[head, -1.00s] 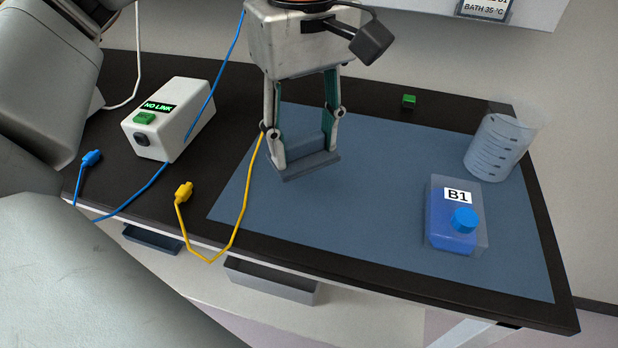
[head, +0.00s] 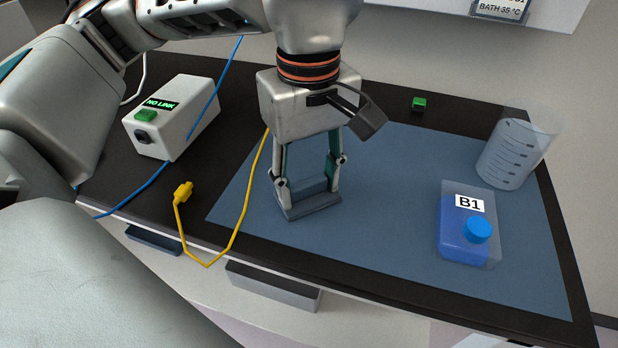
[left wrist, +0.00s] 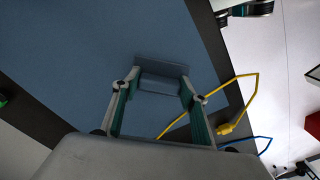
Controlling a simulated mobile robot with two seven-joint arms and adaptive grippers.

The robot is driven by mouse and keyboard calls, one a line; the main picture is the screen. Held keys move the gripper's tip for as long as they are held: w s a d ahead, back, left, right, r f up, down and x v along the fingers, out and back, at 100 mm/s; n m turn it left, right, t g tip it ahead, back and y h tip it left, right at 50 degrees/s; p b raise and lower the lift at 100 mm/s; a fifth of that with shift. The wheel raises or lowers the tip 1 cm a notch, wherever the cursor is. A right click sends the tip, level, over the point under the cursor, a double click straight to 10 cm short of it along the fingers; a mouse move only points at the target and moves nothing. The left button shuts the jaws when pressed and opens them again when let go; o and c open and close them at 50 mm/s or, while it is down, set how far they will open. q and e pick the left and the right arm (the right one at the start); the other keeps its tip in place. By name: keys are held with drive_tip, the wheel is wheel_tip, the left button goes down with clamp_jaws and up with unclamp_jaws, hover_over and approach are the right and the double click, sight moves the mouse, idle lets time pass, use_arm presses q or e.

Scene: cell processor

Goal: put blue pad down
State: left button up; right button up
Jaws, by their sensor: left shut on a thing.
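My left gripper (head: 308,188) is over the left part of the blue mat, pointing down. It is shut on the blue pad (head: 308,209), a flat grey-blue plate with a raised block between the fingers. The left wrist view shows the pad (left wrist: 162,66) held between both fingertips (left wrist: 160,88), over the mat. The pad looks roughly level and very low over the mat; I cannot tell whether it touches.
A bottle labelled B1 (head: 462,240) and a clear beaker (head: 508,160) stand on the right of the mat (head: 390,200). A NO LINK box (head: 178,122) and a yellow cable plug (head: 183,192) are left. The mat's middle is clear.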

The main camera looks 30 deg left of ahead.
sight(308, 183)
use_arm(q)
drive_tip(key=o, duration=1)
drive_tip(key=shift+f, duration=0.1)
wheel_tip(308, 183, up, 12)
drive_tip(key=p, duration=0.2)
drive_tip(key=shift+p, duration=0.3)
drive_tip(key=shift+s, duration=0.1)
